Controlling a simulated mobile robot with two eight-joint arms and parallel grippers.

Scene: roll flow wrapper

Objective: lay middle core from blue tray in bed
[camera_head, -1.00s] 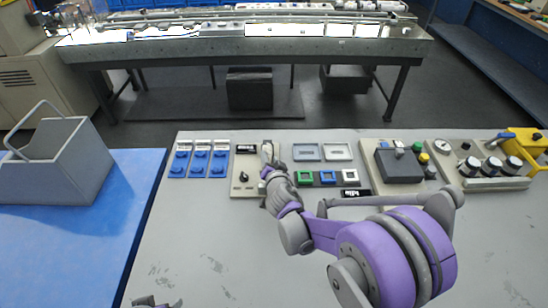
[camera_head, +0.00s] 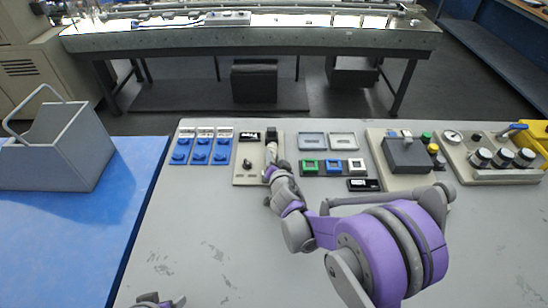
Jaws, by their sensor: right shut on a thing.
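My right gripper (camera_head: 271,150) is at the end of the purple and grey arm, over the right part of a beige control plate (camera_head: 241,180). It looks shut, with a small dark thing (camera_head: 271,134) at its tips; I cannot tell whether this is a core or part of the plate. My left gripper (camera_head: 158,302) shows only as a small piece at the bottom edge, too cut off to read. I cannot make out a blue tray, its cores or the bed for certain in this view.
Three blue switch units (camera_head: 201,152) stand left of the plate, and frames, coloured buttons and a grey box (camera_head: 408,156) stand right of it. A grey handled bin (camera_head: 60,150) stands on the blue surface (camera_head: 95,225) at left. The grey tabletop (camera_head: 200,255) in front is clear.

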